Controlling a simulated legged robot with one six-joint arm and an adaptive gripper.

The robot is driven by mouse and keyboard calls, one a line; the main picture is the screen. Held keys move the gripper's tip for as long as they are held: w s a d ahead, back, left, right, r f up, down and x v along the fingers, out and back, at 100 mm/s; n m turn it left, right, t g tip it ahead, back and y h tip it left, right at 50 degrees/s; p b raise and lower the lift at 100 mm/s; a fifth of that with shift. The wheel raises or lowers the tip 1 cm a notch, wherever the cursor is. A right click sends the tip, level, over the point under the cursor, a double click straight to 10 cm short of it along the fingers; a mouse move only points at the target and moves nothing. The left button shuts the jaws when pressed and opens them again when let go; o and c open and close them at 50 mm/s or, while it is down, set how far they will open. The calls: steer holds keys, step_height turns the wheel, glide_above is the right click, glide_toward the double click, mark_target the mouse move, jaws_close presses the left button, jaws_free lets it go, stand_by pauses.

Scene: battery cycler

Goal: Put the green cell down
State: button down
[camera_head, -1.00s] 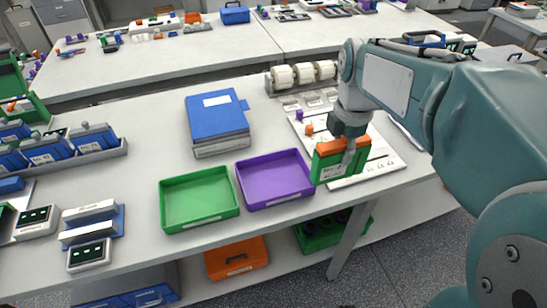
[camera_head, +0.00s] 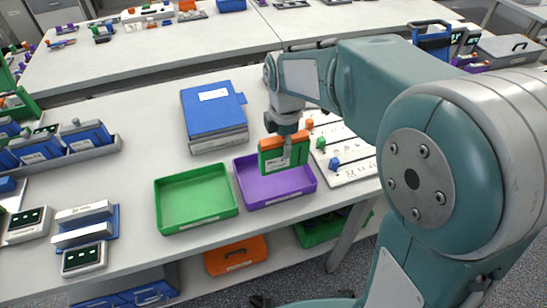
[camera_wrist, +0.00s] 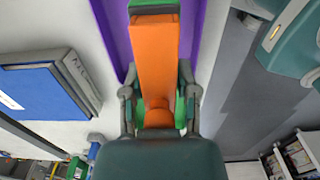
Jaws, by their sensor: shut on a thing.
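The green cell (camera_head: 279,160) has an orange top and a pale label on its front. My gripper (camera_head: 287,138) is shut on it from above and holds it upright, in front of the purple tray (camera_head: 262,200) in the head view. In the wrist view the cell's orange top (camera_wrist: 155,60) lies between my two fingers (camera_wrist: 160,105), with purple tray walls (camera_wrist: 114,35) showing on both sides beyond it. I cannot tell how high the cell is above the tray floor.
An empty green tray (camera_head: 196,198) stands left of the purple one. A white board (camera_head: 352,172) with small coloured pieces is to the right. Blue cells (camera_head: 88,135) stand in a rack at the left.

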steer(key=shift+w+a+f, duration=0.2)
steer(key=shift+a+f, duration=0.3)
steer(key=shift+f, duration=0.05)
steer(key=shift+w+a+f, duration=0.2)
steer(key=shift+a+f, duration=0.25)
steer(key=shift+f, duration=0.1)
steer(key=shift+w+a+f, duration=0.1)
steer(key=shift+a+f, duration=0.05)
steer(key=shift+f, duration=0.8)
steer(key=shift+a+f, duration=0.1)
steer(key=shift+f, duration=0.85)
steer(key=shift+c, duration=1.8)
jaws_free()
steer(key=shift+f, duration=0.15)
